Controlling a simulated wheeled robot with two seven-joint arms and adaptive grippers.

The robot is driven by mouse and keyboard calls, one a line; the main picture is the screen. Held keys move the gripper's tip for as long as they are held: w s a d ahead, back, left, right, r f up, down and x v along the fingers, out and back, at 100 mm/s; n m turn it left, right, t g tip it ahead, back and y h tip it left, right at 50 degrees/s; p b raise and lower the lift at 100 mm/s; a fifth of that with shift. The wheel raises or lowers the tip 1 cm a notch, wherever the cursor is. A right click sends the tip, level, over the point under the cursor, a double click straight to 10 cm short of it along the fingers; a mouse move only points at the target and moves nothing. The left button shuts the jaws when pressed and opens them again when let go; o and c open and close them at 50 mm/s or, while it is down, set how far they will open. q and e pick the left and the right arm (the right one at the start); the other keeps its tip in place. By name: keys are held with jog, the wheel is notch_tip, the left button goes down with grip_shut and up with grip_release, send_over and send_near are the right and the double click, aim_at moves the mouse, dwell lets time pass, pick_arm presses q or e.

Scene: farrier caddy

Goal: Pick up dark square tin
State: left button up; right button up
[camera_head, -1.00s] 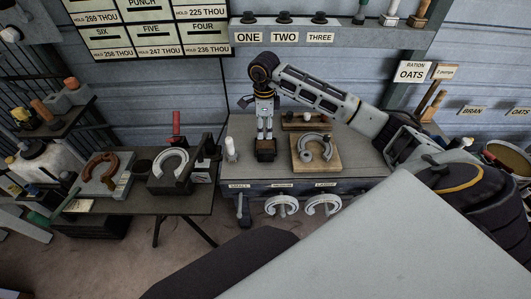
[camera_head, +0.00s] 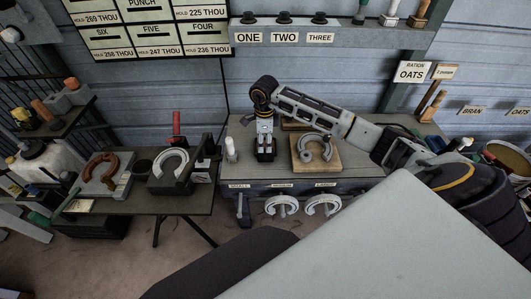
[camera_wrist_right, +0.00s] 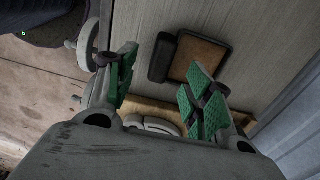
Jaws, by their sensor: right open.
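The dark square tin (camera_head: 265,156) stands on the grey workbench, left of the wooden board with a horseshoe. In the right wrist view a dark-rimmed square with a brown top, which looks like the tin (camera_wrist_right: 203,57), lies beyond the fingers. A small dark piece (camera_wrist_right: 161,57) is beside it. My right gripper (camera_head: 265,142) points down, just above or around the tin's top; the head view does not show which. In the wrist view its green-padded fingers (camera_wrist_right: 162,82) are apart with nothing held between them. My left gripper is not in view.
The wooden board (camera_head: 330,167) with a horseshoe lies close right of the tin. A white bottle (camera_head: 230,150) stands to the left. Two horseshoes hang on the bench front. A side table (camera_head: 140,200) with horseshoe stands is further left.

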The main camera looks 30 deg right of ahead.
jog(key=shift+f, duration=0.6)
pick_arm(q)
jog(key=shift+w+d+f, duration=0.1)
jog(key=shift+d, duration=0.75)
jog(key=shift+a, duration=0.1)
pick_arm(e)
jog(key=shift+f, duration=0.15)
jog(key=shift+f, duration=0.5)
jog(key=f, duration=0.2)
jog(key=shift+d+f, duration=0.25)
jog(key=shift+f, duration=0.75)
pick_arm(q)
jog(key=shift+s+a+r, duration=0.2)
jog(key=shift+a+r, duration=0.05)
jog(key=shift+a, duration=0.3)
pick_arm(e)
grip_shut()
